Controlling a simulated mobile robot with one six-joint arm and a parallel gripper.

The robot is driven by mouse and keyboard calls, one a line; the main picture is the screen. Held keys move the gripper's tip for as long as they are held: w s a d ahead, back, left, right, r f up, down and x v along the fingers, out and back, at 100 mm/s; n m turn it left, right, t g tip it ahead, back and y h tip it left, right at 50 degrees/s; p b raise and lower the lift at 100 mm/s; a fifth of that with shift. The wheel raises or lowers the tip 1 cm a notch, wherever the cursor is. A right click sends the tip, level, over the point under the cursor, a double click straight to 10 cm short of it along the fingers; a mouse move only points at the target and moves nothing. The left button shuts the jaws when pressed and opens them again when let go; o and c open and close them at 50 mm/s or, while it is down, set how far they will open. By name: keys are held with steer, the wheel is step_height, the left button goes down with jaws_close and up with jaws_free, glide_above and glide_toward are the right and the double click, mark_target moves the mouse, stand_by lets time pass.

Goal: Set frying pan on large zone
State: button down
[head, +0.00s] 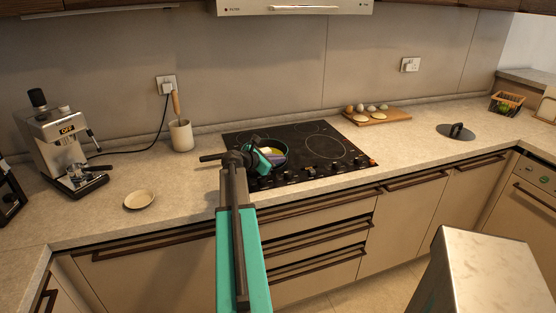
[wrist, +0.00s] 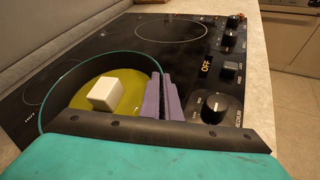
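The frying pan (head: 277,153) is over the front left of the black cooktop (head: 345,158), its dark handle (head: 210,157) pointing left. In the wrist view the pan (wrist: 60,105) holds yellow-green liquid and a white block (wrist: 105,94). My gripper (wrist: 164,98) has its purple fingers close together on either side of the pan's right wall, apparently shut on it; it also shows in the head view (head: 264,163). I cannot tell whether the pan touches the glass. A large ring (head: 325,147) at the front right of the cooktop is bare; it also shows in the wrist view (wrist: 172,27).
Control knobs (wrist: 215,107) line the cooktop's front edge, close to my gripper. A board with eggs (head: 376,117) stands behind right, and a dark lid (head: 456,131) lies further right. A utensil crock (head: 181,135), a plate (head: 139,200) and a coffee machine (head: 60,145) are left.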

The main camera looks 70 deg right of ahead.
steer(key=c, duration=2.4)
jaws_free()
steer(key=shift+f, duration=0.1)
steer(key=shift+c, duration=0.2)
steer(key=o, duration=0.4)
steer(key=shift+o, duration=0.2)
steer(key=b+v, duration=0.2)
steer(key=v, duration=1)
